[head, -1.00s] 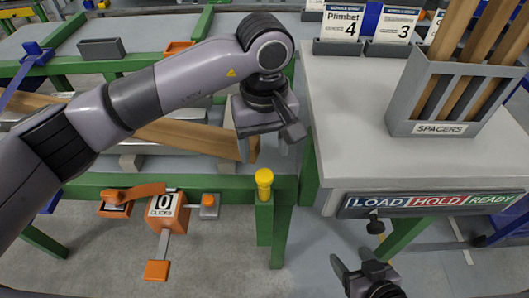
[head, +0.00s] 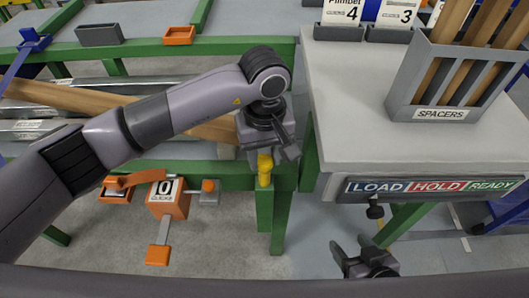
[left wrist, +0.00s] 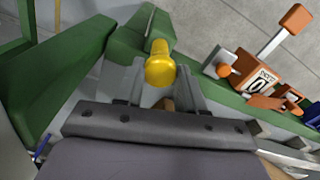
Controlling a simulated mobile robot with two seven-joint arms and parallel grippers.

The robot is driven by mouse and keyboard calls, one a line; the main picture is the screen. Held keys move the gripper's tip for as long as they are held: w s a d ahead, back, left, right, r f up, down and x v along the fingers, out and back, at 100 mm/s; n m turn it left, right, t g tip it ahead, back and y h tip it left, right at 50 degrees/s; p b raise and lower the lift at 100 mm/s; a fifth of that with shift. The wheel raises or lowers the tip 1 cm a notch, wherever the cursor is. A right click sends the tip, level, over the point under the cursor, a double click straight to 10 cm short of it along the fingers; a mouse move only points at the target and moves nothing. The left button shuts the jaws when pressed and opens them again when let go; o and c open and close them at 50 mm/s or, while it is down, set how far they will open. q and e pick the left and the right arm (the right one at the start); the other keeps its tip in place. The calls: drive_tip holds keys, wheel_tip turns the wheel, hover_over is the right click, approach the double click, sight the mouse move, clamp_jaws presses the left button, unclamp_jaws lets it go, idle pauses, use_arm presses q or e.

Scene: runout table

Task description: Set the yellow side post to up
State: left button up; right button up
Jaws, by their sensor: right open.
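The yellow side post (head: 265,170) is a short yellow knob standing out of a green upright sleeve (head: 264,205) at the front rail's right end. In the left wrist view the yellow post (left wrist: 160,68) shows between the ends of the two grey fingers, with space at the sides. My left gripper (head: 268,152) is open, directly above and around the post's top in the head view, which partly hides it. Whether a finger touches it I cannot tell. My right gripper (head: 362,256) is open and empty, low in front of the grey table.
An orange click counter (head: 167,198) reading 0 and an orange lever (head: 117,186) hang on the green rail (head: 225,180) left of the post. The grey table (head: 350,110) with a spacer rack (head: 440,90) stands right. A long wooden board (head: 60,98) lies behind my left arm.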

use_arm(q)
clamp_jaws()
wheel_tip(320, 180, up, 20)
drive_tip(key=p, duration=0.6)
drive_tip(key=shift+p, duration=0.35)
drive_tip(key=shift+f, duration=0.1)
drive_tip(key=o, duration=1.1)
unclamp_jaws()
drive_tip(key=shift+c, duration=0.2)
wheel_tip(320, 180, up, 7)
